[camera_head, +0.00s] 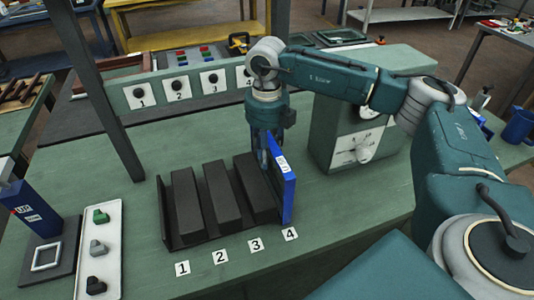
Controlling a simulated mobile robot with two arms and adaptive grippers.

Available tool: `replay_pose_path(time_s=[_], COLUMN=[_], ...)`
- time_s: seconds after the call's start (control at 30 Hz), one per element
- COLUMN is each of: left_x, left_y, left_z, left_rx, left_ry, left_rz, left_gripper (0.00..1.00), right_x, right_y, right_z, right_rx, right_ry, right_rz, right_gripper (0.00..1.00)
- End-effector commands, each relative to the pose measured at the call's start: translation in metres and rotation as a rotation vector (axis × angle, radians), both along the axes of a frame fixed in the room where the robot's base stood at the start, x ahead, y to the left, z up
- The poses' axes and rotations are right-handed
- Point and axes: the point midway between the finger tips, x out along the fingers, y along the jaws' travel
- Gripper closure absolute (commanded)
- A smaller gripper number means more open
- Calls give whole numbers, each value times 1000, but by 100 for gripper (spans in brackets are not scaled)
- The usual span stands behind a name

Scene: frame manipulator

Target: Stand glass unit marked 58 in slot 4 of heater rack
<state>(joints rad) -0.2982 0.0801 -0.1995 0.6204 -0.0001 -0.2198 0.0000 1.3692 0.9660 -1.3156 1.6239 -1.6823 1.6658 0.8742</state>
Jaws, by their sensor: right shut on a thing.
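The black heater rack (222,205) stands on the green bench, with number cards 1 to 4 along its front. A blue upright panel (288,193), the glass unit, is at the rack's right end, in line with card 4 (290,234). It carries a small white label (282,163) whose number is too small to read. My right gripper (268,152) is shut on the panel's far upper edge. The fingertips are partly hidden behind the panel. I cannot tell whether its lower edge rests in slot 4 or is just above it. My left gripper is not in view.
A panel of numbered knobs (178,92) stands behind the rack. A grey-green box with a dial (357,152) stands close to the right. A white tray with small parts (97,222) and a blue device (37,210) are at left. Bench in front is clear.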

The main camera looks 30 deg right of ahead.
Motion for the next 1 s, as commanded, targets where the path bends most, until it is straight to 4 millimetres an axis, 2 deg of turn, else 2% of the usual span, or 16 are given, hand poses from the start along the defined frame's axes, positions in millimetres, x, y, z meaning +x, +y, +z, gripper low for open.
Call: replay_pose_path(time_s=[0.23,0.27,0.37,0.6,0.73,0.87,1.0], left_x=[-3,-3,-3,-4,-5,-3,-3], left_y=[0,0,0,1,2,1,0], left_z=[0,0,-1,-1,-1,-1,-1], left_rx=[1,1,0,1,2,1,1], left_ry=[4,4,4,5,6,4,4], left_rz=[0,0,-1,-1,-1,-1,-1], left_gripper=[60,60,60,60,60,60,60], right_x=[0,0,0,-1,0,1,1], right_y=[0,0,0,0,0,0,1], right_z=[0,-1,-1,-3,3,22,53], right_rx=[1,1,1,-1,-1,1,1], right_ry=[-1,-1,0,4,2,-2,-3], right_rz=[0,0,0,0,0,0,0], right_gripper=[100,70,52,52,52,52,52])
